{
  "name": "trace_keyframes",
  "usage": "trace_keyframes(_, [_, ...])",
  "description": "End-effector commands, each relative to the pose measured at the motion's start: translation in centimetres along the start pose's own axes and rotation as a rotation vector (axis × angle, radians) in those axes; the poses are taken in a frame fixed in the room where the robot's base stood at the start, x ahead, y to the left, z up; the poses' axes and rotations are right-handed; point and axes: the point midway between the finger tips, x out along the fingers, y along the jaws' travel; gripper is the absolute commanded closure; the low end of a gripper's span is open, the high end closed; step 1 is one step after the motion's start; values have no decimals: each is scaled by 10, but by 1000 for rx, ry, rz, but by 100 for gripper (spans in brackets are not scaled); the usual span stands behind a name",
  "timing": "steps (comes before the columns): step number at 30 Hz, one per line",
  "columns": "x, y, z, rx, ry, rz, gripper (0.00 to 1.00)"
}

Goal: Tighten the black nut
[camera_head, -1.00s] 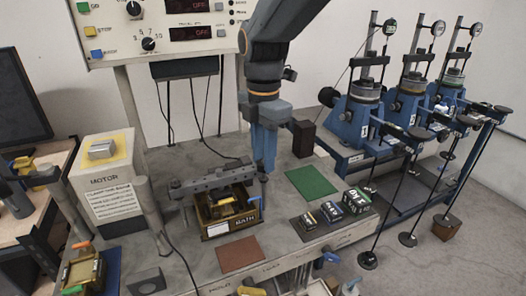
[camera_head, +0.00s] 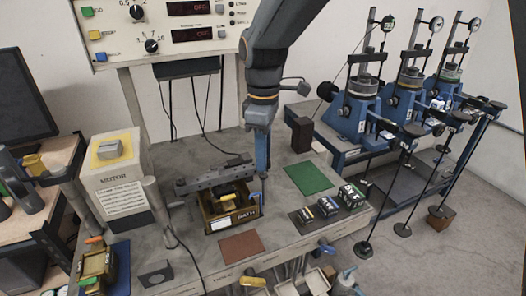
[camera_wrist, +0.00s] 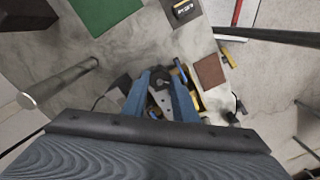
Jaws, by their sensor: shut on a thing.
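My gripper (camera_head: 262,174) points down at the right end of a grey bar (camera_head: 205,180), which lies across a brass-coloured box (camera_head: 228,218) on the bench. In the wrist view my two blue fingers (camera_wrist: 160,78) straddle a grey plate with a small dark piece (camera_wrist: 159,85) between them. The fingers are shut on this piece, which appears to be the black nut. It is small and partly hidden, and its thread cannot be seen. In the head view the fingers cover it.
A green mat (camera_head: 306,178), a brown mat (camera_head: 241,247) and several small labelled blocks (camera_head: 329,207) lie on the bench. An upright grey post (camera_head: 158,210) stands left of the box. The motor block (camera_head: 112,165) is farther left. Blue lever machines (camera_head: 360,115) stand at the right.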

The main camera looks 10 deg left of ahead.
Motion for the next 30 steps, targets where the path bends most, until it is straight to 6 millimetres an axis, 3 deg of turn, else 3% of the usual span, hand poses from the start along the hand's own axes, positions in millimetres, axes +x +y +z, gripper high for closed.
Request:
trace_keyframes(9, [-1,0,-1,130,2,2,97])
trace_keyframes(26, [-1,1,0,160,2,2,97])
trace_keyframes(27, [-1,1,0,160,2,2,71])
trace_keyframes(30, [-1,1,0,160,2,1,56])
